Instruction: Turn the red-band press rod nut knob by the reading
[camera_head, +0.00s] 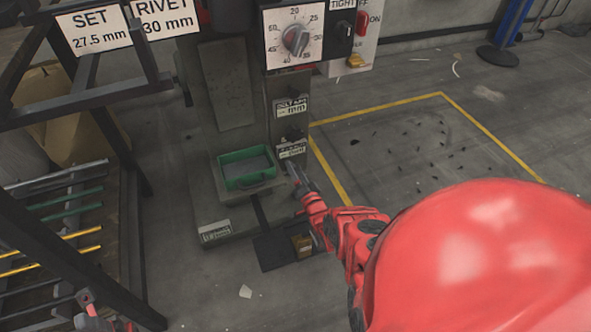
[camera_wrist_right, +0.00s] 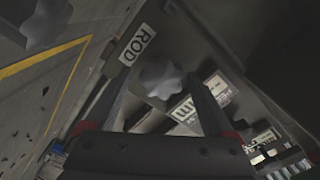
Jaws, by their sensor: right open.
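In the right wrist view, a grey lobed knob (camera_wrist_right: 160,77) sits beside a white ROD label (camera_wrist_right: 137,45). My right gripper (camera_wrist_right: 155,88) is open, its fingers on either side of this knob; I cannot tell whether they touch it. In the head view my right gripper (camera_head: 290,172) is low at the press column, and the knob is hidden or too small. A reading plate marked mm (camera_head: 291,107) is above it. Part of my left gripper (camera_head: 90,308) shows at bottom left.
Signs read SET 27.5 mm (camera_head: 88,30) and RIVET 30 mm (camera_head: 163,17). A dial (camera_head: 296,40) and a switch box (camera_head: 352,45) are above. A green tray (camera_head: 247,168) is on the press base. A dark rack (camera_head: 75,215) stands left. Another grey knob (camera_wrist_right: 45,22) shows in the wrist view.

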